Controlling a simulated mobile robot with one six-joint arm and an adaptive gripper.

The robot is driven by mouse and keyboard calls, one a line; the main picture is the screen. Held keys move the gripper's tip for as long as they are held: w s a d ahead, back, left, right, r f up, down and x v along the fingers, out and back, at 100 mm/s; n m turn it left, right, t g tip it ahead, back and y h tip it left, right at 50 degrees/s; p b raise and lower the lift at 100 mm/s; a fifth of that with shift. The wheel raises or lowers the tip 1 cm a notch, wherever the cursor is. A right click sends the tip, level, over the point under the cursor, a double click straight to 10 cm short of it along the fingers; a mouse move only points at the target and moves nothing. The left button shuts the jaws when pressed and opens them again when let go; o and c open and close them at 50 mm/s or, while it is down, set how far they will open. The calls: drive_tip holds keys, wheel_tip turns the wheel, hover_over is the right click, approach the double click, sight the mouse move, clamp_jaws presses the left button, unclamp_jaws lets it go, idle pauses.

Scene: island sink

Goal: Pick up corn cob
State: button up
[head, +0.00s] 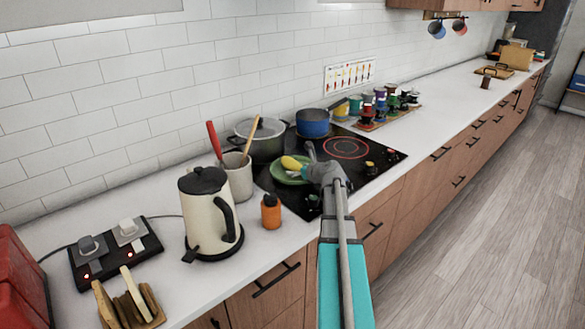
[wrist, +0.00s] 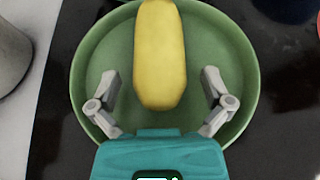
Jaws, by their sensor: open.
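The yellow corn cob (head: 291,163) lies on a green plate (head: 279,173) on the black cooktop. In the wrist view the corn cob (wrist: 160,55) points lengthwise up the picture, its far end cut off by the top edge. The green plate (wrist: 88,80) is under it. My gripper (head: 309,160) is at the plate's right side in the head view. In the wrist view my gripper (wrist: 160,88) is open, one finger on each side of the cob's near end, with gaps on both sides. Whether the fingertips touch the plate I cannot tell.
A grey pot (head: 266,147) and a blue pan (head: 313,124) stand behind the plate. A utensil crock (head: 237,178), a cream kettle (head: 207,215) and an orange bottle (head: 271,211) stand to the left. Spools (head: 380,105) stand beyond the cooktop.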

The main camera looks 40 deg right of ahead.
idle(0.4)
drive_tip(key=c, duration=1.3)
drive_tip(key=shift+r, duration=0.25)
drive_tip(key=shift+c, duration=0.2)
drive_tip(key=shift+r+p, duration=0.75)
drive_tip(key=shift+p, duration=0.2)
drive_tip(key=s+a+r+p, duration=0.7)
drive_tip(key=a+r+p, duration=0.4)
drive_tip(key=a, duration=0.1)
drive_tip(key=shift+s, duration=0.3)
